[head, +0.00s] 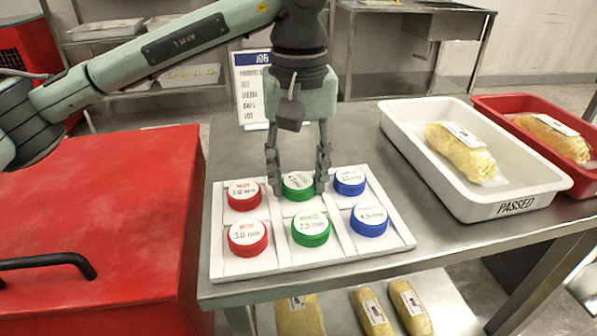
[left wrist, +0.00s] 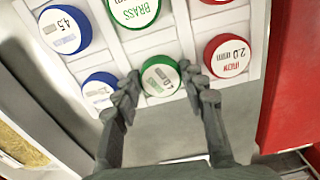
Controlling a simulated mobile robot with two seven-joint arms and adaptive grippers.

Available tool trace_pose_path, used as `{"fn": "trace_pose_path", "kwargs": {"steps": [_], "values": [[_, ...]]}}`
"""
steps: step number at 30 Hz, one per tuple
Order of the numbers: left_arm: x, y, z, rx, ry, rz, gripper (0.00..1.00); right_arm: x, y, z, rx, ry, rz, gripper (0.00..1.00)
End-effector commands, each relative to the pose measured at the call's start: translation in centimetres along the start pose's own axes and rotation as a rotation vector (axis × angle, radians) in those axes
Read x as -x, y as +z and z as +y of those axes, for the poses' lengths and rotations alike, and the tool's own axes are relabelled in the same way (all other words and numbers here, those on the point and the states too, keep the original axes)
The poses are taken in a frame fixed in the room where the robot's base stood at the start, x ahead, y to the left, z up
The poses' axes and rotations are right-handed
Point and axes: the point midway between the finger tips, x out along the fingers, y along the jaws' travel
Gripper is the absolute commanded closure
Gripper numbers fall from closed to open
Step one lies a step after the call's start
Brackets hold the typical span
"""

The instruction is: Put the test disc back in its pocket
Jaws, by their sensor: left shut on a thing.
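My left gripper (head: 297,182) reaches down over the white disc tray (head: 262,267), and its fingers are closed on either side of a green test disc with a white label (head: 298,184). In the left wrist view the gripper (left wrist: 160,88) has a finger on each side of that green disc (left wrist: 160,78). The disc is level, at the back middle pocket, in line with its neighbours. I cannot tell whether it rests fully on the pocket floor. The finger pads partly cover its sides. My right gripper is not in view.
The tray also holds red discs (head: 248,237) at left, another green disc (head: 310,228) in front and blue discs (head: 369,219) at right, close to the fingers. A white PASSED bin (head: 505,206) stands right. A red cabinet (head: 100,225) is left. A sign (head: 252,88) stands behind.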

Motion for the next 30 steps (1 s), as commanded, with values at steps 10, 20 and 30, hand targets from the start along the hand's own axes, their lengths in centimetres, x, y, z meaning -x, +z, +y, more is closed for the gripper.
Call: {"fn": "trace_pose_path", "kwargs": {"steps": [10,20,30], "values": [[-0.2,0.0,0.0,0.001,0.0,0.0,0.39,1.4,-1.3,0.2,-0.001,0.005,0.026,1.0],[-0.1,0.0,0.0,0.0,0.0,0.0,0.38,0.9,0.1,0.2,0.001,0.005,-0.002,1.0],[5.2,-0.1,0.1,0.002,0.002,0.005,0.38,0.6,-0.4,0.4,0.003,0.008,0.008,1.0]]}}
